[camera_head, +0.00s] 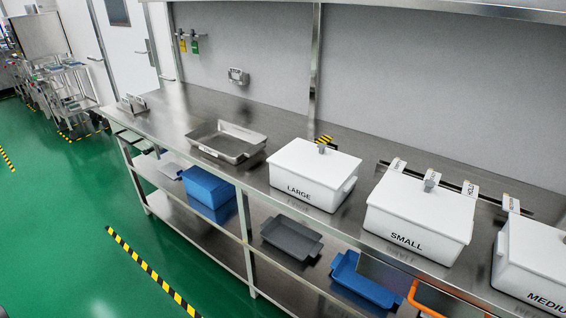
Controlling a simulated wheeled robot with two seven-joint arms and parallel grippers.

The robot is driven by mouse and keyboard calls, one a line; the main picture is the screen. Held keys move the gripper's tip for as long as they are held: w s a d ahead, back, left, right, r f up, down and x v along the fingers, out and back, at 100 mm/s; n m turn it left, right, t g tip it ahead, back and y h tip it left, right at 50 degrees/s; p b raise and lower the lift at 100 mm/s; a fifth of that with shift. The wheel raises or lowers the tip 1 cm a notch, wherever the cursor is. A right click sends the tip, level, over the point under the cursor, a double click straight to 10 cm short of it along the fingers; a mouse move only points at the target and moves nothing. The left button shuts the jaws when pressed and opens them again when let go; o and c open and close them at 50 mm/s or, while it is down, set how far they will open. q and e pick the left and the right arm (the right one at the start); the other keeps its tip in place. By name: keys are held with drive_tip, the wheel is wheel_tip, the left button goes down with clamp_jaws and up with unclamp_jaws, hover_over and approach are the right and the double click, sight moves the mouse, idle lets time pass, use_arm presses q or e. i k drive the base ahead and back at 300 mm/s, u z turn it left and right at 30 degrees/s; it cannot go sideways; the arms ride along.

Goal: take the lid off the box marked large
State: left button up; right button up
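The SMALL box also has a lid with a grey handle (431,181). Neither of my grippers shows in this view.
An open steel tray (200,142) sits left of the LARGE box. Blue bins (208,187) and a dark grey tray (290,238) are on the lower shelf. An orange handle-like bar (420,300) is at the bottom right. The green floor (60,230) in front is clear.

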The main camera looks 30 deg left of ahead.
sight(321, 164)
drive_tip(key=u, duration=1.15)
drive_tip(key=i, duration=1.05)
drive_tip(key=z, duration=1.9)
